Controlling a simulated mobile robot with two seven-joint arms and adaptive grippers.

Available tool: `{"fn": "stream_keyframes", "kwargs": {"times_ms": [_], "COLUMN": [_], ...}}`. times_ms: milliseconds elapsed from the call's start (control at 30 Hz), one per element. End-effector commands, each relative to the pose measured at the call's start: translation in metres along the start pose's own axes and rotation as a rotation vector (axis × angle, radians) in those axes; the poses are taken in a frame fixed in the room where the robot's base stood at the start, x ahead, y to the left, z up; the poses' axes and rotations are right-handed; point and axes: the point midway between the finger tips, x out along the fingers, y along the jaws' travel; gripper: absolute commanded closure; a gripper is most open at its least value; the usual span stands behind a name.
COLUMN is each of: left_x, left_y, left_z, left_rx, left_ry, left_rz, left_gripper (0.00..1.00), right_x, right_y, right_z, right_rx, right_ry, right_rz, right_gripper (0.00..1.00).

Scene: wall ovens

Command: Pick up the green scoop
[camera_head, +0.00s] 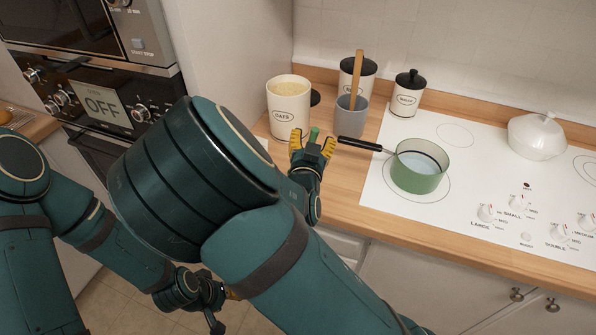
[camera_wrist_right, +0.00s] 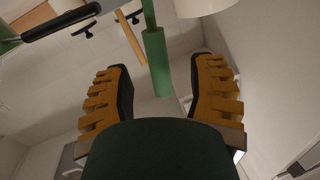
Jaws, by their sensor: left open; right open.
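The green scoop (camera_head: 314,134) shows in the head view only as a short green end between the fingers of my right gripper (camera_head: 313,147). In the right wrist view, the green handle (camera_wrist_right: 158,62) hangs between the two yellow-padded fingers of my right gripper (camera_wrist_right: 162,92), with clear space on both sides. That gripper is open beside the oats canister, above the counter. The rest of the scoop is out of view or hidden. My left gripper (camera_head: 229,294) is low at the bottom of the head view, partly hidden by my right arm, away from the scoop.
An open OATS canister (camera_head: 289,111) stands left of my right gripper. A grey cup (camera_head: 351,117) holds a wooden utensil. A green pan (camera_head: 418,174) on the white stove (camera_head: 385,195) points its black handle at the gripper. Lidded jars stand behind.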

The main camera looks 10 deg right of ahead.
Motion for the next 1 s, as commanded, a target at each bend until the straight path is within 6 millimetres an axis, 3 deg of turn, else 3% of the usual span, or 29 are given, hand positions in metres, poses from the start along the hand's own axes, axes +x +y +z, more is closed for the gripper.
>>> {"fn": "stream_keyframes", "kwargs": {"times_ms": [200,500,533,667,700,1000], "left_x": [0.0,0.0,0.0,0.0,0.0,0.0], "left_y": [0.0,0.0,0.0,0.0,0.0,0.0], "left_z": [0.0,0.0,0.0,0.0,0.0,0.0], "left_rx": [0.0,0.0,0.0,0.0,0.0,0.0], "left_ry": [0.0,0.0,0.0,0.0,0.0,0.0], "left_rz": [0.0,0.0,0.0,0.0,0.0,0.0], "left_gripper": [0.53,0.53,0.53,0.53,0.53,0.53], "right_x": [0.028,0.032,0.032,0.032,0.032,0.032], "right_y": [0.0,0.0,0.0,0.0,0.0,0.0], "right_z": [0.0,0.0,0.0,0.0,0.0,0.0], "right_rx": [-0.001,0.0,0.0,0.0,0.0,0.0], "right_ry": [0.002,0.001,0.001,0.001,0.001,0.001], "right_rz": [-0.001,-0.001,-0.001,-0.001,-0.001,-0.001], "right_gripper": [0.44,0.44,0.48,0.94,1.0,1.0]}}
